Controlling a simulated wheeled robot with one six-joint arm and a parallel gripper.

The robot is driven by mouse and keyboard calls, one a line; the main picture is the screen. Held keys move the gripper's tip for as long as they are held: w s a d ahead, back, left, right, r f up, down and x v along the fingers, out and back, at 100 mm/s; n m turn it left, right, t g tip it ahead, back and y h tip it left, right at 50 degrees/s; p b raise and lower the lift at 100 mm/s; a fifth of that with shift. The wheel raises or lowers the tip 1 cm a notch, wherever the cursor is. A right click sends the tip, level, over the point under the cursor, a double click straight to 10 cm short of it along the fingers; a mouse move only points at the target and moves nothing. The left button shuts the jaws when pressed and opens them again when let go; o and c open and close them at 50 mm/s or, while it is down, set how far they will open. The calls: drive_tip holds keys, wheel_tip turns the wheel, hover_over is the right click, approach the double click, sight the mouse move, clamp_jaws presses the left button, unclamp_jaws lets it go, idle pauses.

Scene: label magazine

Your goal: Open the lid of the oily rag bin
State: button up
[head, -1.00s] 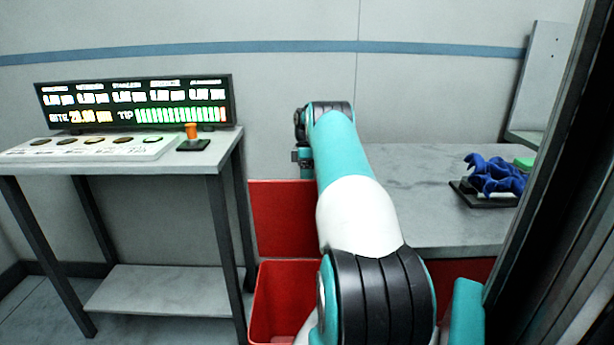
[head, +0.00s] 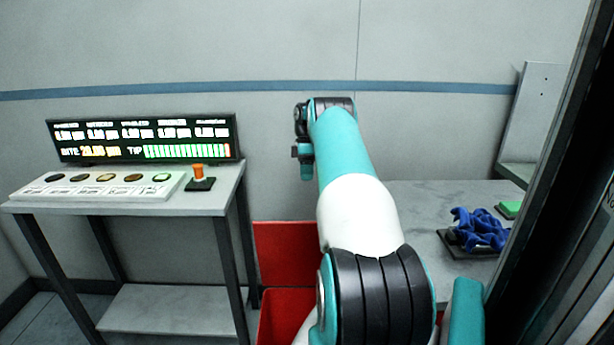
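A red open-topped box (head: 283,318) stands low between the two tables, cut by the bottom edge and partly hidden by my arm. An upright red panel (head: 284,252) rises just behind it. I cannot tell whether the panel is a raised lid or a separate thing, nor whether this box is the oily rag bin. My gripper (head: 304,165) is at the far end of my arm, high above the red panel in the picture and apart from it. Its fingers are too small and turned away to show whether they are open. I see nothing held.
A side table (head: 215,200) at left carries a lit display (head: 145,139), a button panel (head: 97,187) and an orange knob (head: 198,172). A grey worktop (head: 410,205) at right bears blue rags (head: 480,230) on a black tray. A dark frame blocks the far right.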

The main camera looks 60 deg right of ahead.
wheel_tip(320, 180, up, 4)
drive_tip(key=shift+f+p, duration=0.1)
drive_tip(key=shift+p, duration=0.95)
drive_tip(key=shift+w, duration=0.1)
drive_tip(key=w+a+r, duration=0.5)
drive_tip(key=a, duration=0.4)
drive_tip(key=w+a+r, duration=0.4)
drive_tip(key=w+a, duration=0.2)
drive_tip(key=a, duration=0.4)
drive_tip(key=a+r+n+t, duration=0.1)
drive_tip(key=a+r, duration=0.2)
drive_tip(key=a, duration=0.6)
drive_tip(key=a+r, duration=0.3)
drive_tip(key=a, duration=0.6)
drive_tip(key=s+a+r, duration=0.2)
drive_tip(key=s+a, duration=0.4)
drive_tip(key=a, duration=0.5)
drive_tip(key=s+a+f, duration=0.1)
drive_tip(key=s+a, duration=0.6)
drive_tip(key=s, duration=0.4)
drive_tip(key=s+a+f+y, duration=0.1)
drive_tip(key=s+a, duration=0.6)
drive_tip(key=s, duration=0.4)
drive_tip(key=shift+a+t, duration=0.3)
